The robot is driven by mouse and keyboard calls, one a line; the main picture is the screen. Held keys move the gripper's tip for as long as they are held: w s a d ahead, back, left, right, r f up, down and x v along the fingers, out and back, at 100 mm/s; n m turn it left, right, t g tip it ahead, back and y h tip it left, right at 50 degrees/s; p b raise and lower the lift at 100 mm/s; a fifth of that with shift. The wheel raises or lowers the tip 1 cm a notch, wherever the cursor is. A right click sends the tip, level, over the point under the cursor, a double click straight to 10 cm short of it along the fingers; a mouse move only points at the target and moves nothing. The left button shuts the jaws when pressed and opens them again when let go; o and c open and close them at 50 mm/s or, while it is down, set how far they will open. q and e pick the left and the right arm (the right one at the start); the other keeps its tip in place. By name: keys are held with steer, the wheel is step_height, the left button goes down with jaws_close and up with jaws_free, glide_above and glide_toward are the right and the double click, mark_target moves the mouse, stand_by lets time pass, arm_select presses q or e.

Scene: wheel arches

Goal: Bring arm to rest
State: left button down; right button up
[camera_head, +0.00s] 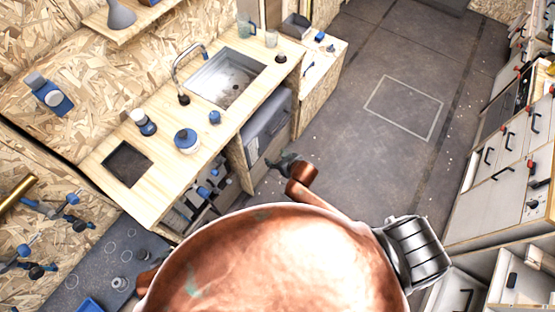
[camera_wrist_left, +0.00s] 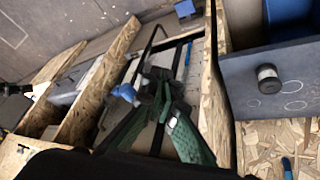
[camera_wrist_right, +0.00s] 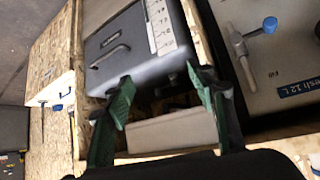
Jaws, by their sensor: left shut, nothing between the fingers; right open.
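My right gripper (camera_head: 284,161) shows small in the head view, just beyond a copper-coloured link of my arm and beside the sink bench. In the right wrist view its green fingers (camera_wrist_right: 160,77) are spread with nothing between them. They are in front of a grey box-like unit with a handle (camera_wrist_right: 118,58); I cannot tell the distance. My left gripper (camera_wrist_left: 155,82) shows in the left wrist view with its green fingers together and empty. It is above or beside wooden shelf compartments. The left gripper is hidden in the head view.
A grey slab (camera_head: 75,270) is at the lower left. White drawers (camera_head: 500,155) line the right. The dark floor (camera_head: 375,60) between is open.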

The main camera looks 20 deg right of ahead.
arm_select(q)
steer(key=shift+f, duration=0.1)
arm_select(e)
steer(key=shift+s+d+f, duration=0.25)
steer(key=shift+d+f, duration=0.05)
steer(key=shift+f, duration=0.3)
